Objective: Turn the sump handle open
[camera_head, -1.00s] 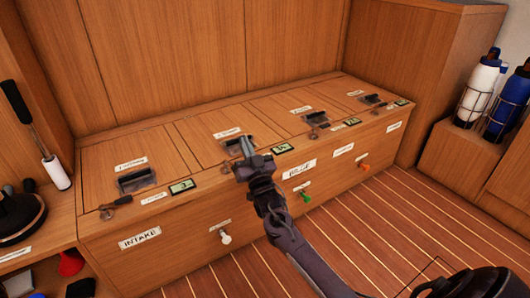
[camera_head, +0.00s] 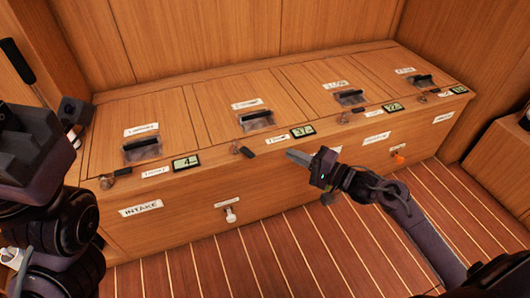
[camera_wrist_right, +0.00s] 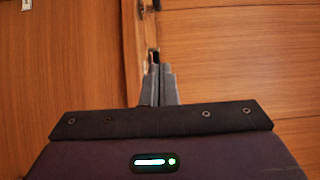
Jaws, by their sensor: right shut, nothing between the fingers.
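One handle (camera_head: 243,151) is just left of my right gripper; another (camera_head: 345,117) is further right. The small labels are too blurred to tell which is the sump. My right gripper (camera_head: 298,157) is shut and empty, its tips in front of the bench below the second display. In the right wrist view its fingers (camera_wrist_right: 158,85) are together, with a small dark part (camera_wrist_right: 154,56) just beyond them.
Lids with dark latches (camera_head: 257,120) line the bench top. Small displays (camera_head: 186,162) sit beside the handles. A white knob (camera_head: 231,214) and an orange knob (camera_head: 398,158) stick out of the front face. The striped floor (camera_head: 270,265) is clear.

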